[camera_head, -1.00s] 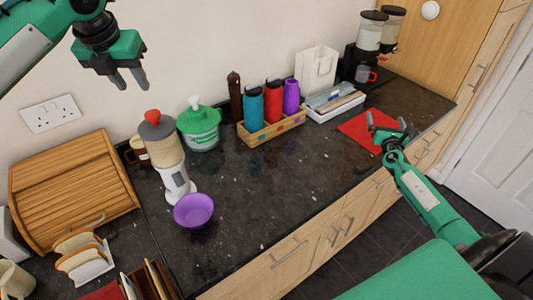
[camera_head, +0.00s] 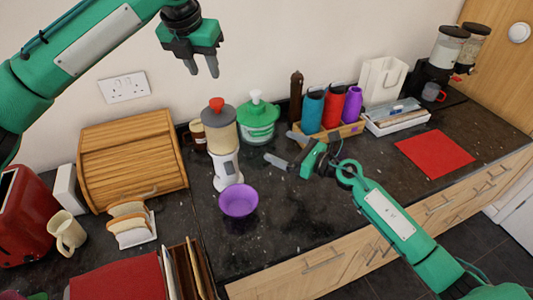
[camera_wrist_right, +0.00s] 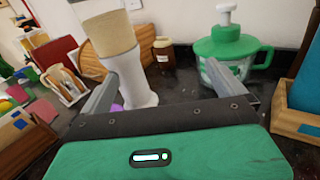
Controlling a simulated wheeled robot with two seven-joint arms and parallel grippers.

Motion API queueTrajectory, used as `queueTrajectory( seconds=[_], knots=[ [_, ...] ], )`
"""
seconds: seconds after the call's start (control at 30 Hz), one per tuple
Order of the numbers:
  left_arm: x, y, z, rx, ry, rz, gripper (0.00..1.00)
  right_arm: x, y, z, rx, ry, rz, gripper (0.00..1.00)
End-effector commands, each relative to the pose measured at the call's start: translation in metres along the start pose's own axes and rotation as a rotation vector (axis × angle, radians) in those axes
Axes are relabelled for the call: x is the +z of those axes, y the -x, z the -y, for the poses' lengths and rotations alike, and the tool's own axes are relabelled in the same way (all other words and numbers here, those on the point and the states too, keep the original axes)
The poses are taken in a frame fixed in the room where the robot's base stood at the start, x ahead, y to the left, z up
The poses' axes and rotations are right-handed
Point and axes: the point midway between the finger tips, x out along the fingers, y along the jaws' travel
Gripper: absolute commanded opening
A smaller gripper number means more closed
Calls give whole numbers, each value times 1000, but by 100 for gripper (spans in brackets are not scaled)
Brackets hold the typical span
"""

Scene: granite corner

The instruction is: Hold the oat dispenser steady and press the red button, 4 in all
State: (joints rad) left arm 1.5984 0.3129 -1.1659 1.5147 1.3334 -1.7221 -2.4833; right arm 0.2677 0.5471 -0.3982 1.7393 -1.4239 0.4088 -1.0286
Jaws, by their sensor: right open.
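The oat dispenser (camera_head: 222,135) stands upright on the dark counter, with a beige body, grey lid and white base. Its red button (camera_head: 216,104) is on top. A purple bowl (camera_head: 238,201) stands in front of its base. My left gripper (camera_head: 203,73) is open and empty, raised above the dispenser. My right gripper (camera_head: 281,149) is open and empty, low over the counter to the right of the dispenser, apart from it. In the right wrist view the dispenser (camera_wrist_right: 131,85) shows ahead, near the left finger; its top is cut off.
A green-lidded jar (camera_head: 258,121) stands behind the dispenser, beside a brown jar (camera_head: 198,135). A wooden rack of bottles (camera_head: 340,131) is behind my right gripper. A bread box (camera_head: 130,155) is left. A red mat (camera_head: 435,153) lies right; the counter's front middle is clear.

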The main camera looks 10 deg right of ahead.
Motion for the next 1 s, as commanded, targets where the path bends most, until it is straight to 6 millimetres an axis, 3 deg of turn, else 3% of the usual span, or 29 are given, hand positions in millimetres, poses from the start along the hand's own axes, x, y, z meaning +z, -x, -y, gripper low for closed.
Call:
queueTrajectory(
  seconds=[0.1,0.23,0.47,1.0],
  knots=[
    [0,0,0,0,0,0,36,9,-14,-38,105,25,1,100],
    [0,0,0,0,0,0,36,14,-20,-61,167,39,1,100],
    [0,0,0,0,0,0,36,16,-38,-71,188,43,2,100],
    [0,0,0,0,0,0,36,15,-136,-88,185,42,2,100]
  ],
)
